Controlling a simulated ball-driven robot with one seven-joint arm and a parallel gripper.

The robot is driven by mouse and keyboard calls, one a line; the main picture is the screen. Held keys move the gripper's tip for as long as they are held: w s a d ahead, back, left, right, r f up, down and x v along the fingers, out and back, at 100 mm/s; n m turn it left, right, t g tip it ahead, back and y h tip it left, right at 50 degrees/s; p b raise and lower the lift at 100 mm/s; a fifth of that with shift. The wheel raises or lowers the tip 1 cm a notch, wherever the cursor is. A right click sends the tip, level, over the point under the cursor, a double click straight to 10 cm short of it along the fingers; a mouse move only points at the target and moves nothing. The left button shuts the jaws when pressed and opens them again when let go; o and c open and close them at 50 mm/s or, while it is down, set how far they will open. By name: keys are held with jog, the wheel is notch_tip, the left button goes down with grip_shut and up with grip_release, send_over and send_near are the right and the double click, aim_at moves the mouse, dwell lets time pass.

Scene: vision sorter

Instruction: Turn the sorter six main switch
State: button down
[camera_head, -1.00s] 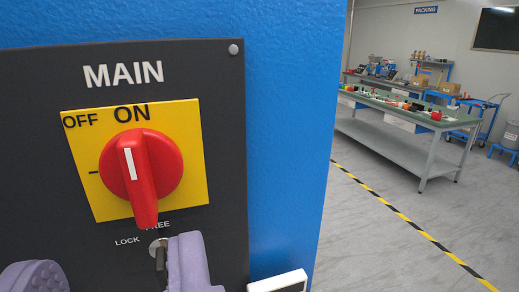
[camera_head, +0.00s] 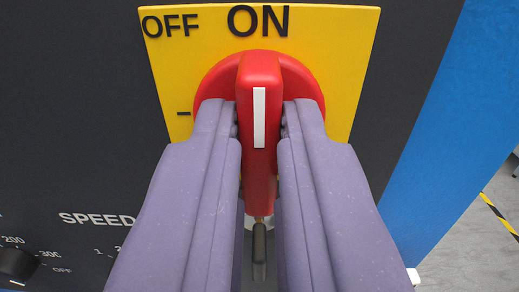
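The red main switch (camera_head: 260,75) sits on a yellow plate (camera_head: 335,60) marked OFF and ON. Its raised handle stands upright, and the white mark on it points up to ON. My gripper (camera_head: 260,118) has one purple finger on each side of the handle. Both fingertips sit against the handle's sides, with no clear gap. The fingers cover the lower part of the red disc and of the yellow plate.
A key (camera_head: 259,245) sticks out of the lock just below the handle, between my fingers. A SPEED knob (camera_head: 18,262) is at lower left on the black panel (camera_head: 70,110). Blue housing (camera_head: 450,120) and open floor lie to the right.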

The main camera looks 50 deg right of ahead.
jog(key=shift+n, duration=0.5)
jog(key=n, duration=0.3)
jog(key=shift+w+a, duration=0.1)
jog(key=n, duration=0.4)
jog(key=shift+w+n+p, duration=0.1)
jog(key=shift+n+p, duration=0.2)
jog(key=shift+p, duration=0.1)
jog(key=shift+a+f+n+p, duration=0.15)
jog(key=shift+n+p, duration=0.8)
jog(key=shift+n, duration=1.4)
jog(key=shift+d+f+n+p, duration=0.15)
jog(key=shift+n+p, duration=0.75)
jog(key=shift+n, duration=1.45)
jog(key=shift+a, duration=0.1)
jog(key=c, duration=1.1)
grip_release()
jog(key=shift+c, duration=0.2)
